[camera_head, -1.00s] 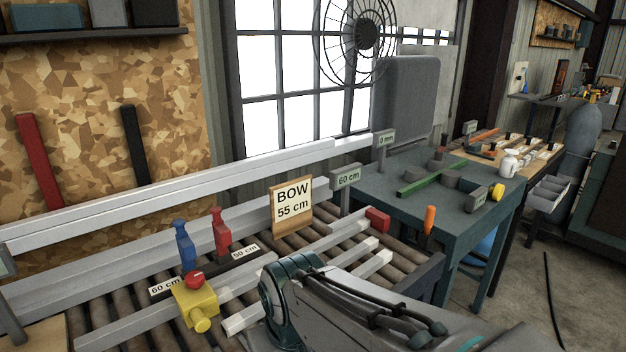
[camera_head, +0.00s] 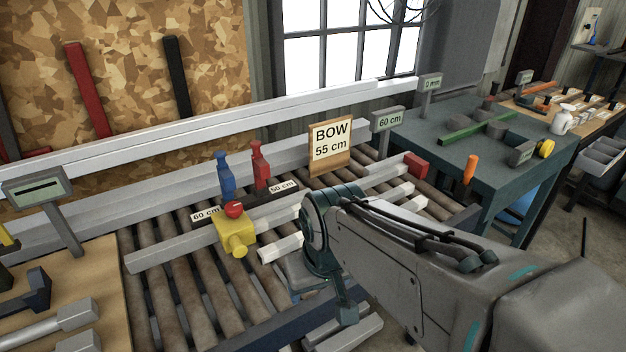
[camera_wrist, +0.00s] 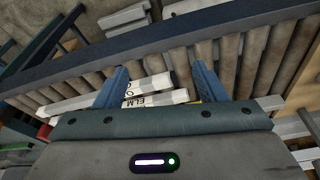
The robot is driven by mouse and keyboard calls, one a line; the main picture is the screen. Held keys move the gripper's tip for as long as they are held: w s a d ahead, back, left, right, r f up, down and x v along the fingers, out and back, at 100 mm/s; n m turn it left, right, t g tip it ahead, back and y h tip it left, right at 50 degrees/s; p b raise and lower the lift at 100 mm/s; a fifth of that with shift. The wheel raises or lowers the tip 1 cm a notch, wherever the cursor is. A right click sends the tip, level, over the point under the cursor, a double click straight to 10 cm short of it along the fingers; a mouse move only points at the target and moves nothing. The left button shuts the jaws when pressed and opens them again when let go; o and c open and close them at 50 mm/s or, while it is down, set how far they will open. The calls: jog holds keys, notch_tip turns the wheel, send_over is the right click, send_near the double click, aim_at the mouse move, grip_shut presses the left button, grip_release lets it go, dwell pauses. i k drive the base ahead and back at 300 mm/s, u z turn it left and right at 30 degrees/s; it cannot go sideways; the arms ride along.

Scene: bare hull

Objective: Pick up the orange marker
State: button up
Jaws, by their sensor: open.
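An orange marker (camera_head: 470,168) stands upright at the near left edge of the dark teal table, to the right of the roller conveyor in the head view. I cannot make it out in the wrist view. My gripper (camera_wrist: 160,82) is open in the wrist view, with its two blue fingers spread apart. White bars with lettering (camera_wrist: 155,98) show between and beyond the fingers, and nothing is gripped. In the head view my arm hides most of the gripper, which is over the conveyor's near side, well left of the marker.
The conveyor (camera_head: 180,310) carries a yellow block (camera_head: 236,236), blue and red clamps and white bars. A BOW 55 cm sign (camera_head: 331,146) stands at its back. The teal table (camera_head: 500,182) holds a green bar (camera_head: 476,131) and grey blocks. A wooden bench (camera_head: 100,262) is at left.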

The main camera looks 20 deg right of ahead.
aim_at(471, 164)
jog(key=z, duration=2.05)
jog(key=k, duration=0.6)
jog(key=z, duration=0.95)
jog(key=k, duration=0.75)
jog(key=z, duration=0.45)
jog(key=i, duration=1.4)
jog(key=u, duration=0.45)
jog(key=i, duration=1.6)
jog(key=u, duration=0.9)
jog(key=i, duration=1.1)
jog(key=u, duration=1)
